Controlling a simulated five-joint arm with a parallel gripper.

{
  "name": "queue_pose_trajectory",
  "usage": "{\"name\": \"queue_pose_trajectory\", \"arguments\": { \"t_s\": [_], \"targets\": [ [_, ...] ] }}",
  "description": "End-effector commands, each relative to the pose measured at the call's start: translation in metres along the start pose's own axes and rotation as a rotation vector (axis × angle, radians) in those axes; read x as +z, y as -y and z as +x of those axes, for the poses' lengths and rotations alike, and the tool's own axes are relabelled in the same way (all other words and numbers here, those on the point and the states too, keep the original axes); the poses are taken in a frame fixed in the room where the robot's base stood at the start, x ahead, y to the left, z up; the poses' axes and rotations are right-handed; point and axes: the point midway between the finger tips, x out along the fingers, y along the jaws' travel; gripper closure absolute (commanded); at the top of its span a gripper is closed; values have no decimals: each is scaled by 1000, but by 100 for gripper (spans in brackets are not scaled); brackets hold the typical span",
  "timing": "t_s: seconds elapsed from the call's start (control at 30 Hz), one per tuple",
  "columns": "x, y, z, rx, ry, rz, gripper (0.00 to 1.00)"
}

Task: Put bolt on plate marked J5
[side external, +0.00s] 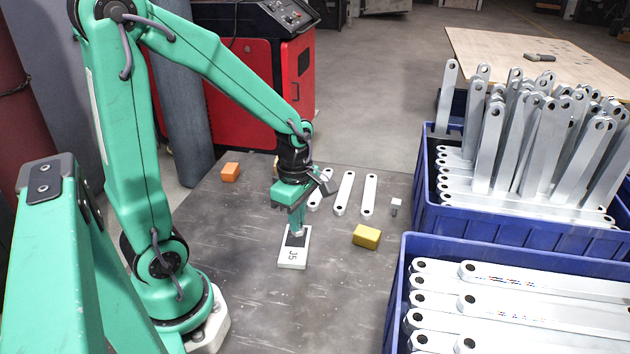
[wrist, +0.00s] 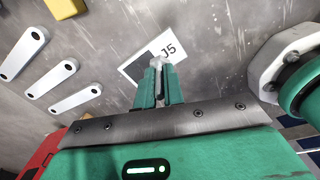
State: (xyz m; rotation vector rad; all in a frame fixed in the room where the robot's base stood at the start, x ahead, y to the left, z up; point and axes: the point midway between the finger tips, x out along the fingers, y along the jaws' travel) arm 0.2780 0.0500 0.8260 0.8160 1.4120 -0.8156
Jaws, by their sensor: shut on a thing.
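The plate marked J5 (side external: 284,263) is a white rectangle with a dark square at one end, flat on the grey table. It also shows in the wrist view (wrist: 180,42), partly behind my fingers. My gripper (side external: 297,224) points down over the dark square end of the plate. Its fingers (wrist: 157,78) are shut on a small silver bolt (wrist: 158,61), whose end shows at the fingertips. In the side view the bolt (side external: 298,233) is right over the dark square; I cannot tell whether it touches the plate.
A yellow block (side external: 366,237), an orange block (side external: 230,172), a small pale bolt-like piece (side external: 396,204) and several galvanized brackets (side external: 344,193) lie on the table (side external: 210,240). Blue crates (side external: 500,238) full of brackets stand at the right. The front left of the table is clear.

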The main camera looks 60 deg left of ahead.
Motion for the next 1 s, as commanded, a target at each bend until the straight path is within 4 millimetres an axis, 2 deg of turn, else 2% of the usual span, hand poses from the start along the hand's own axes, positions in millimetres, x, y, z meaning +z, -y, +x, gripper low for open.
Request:
{"name": "queue_pose_trajectory", "arguments": {
  "t_s": [0.1,0.3,0.63,1.0],
  "targets": [
    [-12,-11,10,-2,-1,-4,100],
    [-23,-22,19,-1,0,0,100],
    [-24,-23,24,-1,0,1,100],
    [-24,-23,56,-2,-1,1,100]
  ]
}}
